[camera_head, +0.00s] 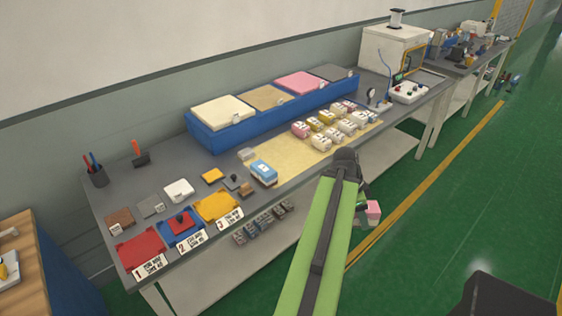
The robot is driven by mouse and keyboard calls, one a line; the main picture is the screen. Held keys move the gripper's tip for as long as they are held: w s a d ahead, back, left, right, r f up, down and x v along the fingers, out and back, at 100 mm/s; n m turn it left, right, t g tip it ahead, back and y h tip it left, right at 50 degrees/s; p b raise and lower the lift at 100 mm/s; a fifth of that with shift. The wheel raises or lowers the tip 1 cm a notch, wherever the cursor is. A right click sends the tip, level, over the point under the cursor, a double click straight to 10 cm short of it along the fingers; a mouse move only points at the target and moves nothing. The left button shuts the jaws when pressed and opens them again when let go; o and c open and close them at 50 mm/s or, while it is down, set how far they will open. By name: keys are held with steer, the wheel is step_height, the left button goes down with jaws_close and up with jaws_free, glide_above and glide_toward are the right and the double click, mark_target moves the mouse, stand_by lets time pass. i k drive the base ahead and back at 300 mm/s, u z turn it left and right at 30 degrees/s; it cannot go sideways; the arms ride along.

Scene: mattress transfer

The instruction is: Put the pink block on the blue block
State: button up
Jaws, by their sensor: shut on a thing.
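My green arm reaches forward from the bottom of the view, and my gripper (365,208) is at its far end, partly hidden behind the arm. It is shut on a small pink block (374,208), held out over the green floor in front of the bench. A blue block with a white part (263,172) sits on the bench, at the left end of a pale yellow mat (285,160). The pink block is apart from it, to its right and nearer the aisle.
Several small pink, yellow and white blocks (322,141) stand on the mat. Behind them a long blue stand (215,138) holds coloured pads. Red, blue and yellow trays (140,252) line the front left. The bench edge and lower shelf lie beside my arm.

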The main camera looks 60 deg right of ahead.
mark_target(263, 167)
steer(key=k, duration=0.65)
steer(key=u, duration=0.25)
steer(key=i, duration=1.7)
steer(key=z, duration=0.25)
